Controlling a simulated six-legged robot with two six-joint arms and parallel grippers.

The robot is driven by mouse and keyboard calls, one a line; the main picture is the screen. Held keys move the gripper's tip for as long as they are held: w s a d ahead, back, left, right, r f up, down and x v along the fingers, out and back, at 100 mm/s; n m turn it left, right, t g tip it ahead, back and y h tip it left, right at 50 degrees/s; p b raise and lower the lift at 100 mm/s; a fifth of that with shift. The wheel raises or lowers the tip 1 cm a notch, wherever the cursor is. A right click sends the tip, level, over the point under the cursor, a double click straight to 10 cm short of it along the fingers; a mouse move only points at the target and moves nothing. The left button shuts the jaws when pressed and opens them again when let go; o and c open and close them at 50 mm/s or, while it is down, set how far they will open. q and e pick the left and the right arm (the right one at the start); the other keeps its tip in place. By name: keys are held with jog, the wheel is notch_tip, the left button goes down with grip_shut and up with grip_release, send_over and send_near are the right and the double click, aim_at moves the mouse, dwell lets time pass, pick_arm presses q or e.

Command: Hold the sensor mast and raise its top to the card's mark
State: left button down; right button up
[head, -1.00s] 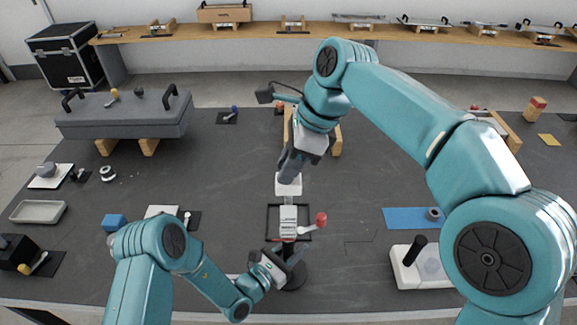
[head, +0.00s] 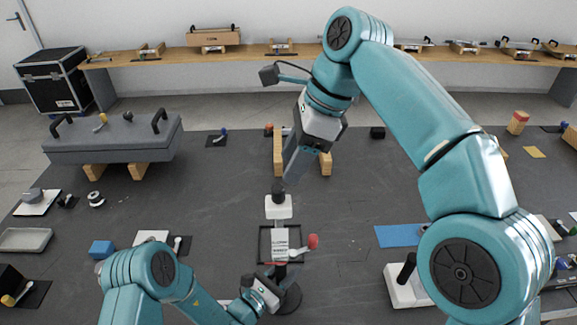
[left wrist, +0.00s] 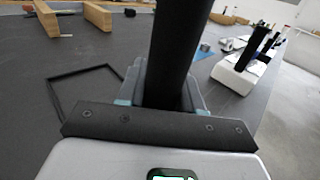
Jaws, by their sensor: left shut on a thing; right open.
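The sensor mast stands near the table's front middle on a round dark base (head: 290,300). A white block with a black knob on top, which I take as the mast's top (head: 278,206), shows above a white printed card (head: 281,238) with a red line. A lever with a red knob (head: 313,241) sticks out to the right. My left gripper (head: 270,285) is shut on the mast's lower part; the left wrist view shows its dark pole (left wrist: 176,50) between the jaws. My right gripper (head: 290,172) is open, just above and right of the black knob, seemingly apart from it.
A black rectangular frame (head: 262,245) surrounds the card in view. Wooden blocks (head: 278,152) stand behind my right gripper. A blue mat (head: 400,236) and a white base with a black handle (head: 405,285) are right.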

aim_at(277, 279)
pick_arm(q)
jog(key=shift+f, duration=0.1)
jog(key=shift+c, duration=1)
grip_release()
jog(key=shift+p+v, duration=0.4)
jog(key=shift+v, duration=2)
jog(key=v, duration=0.5)
jog(key=shift+s, duration=0.1)
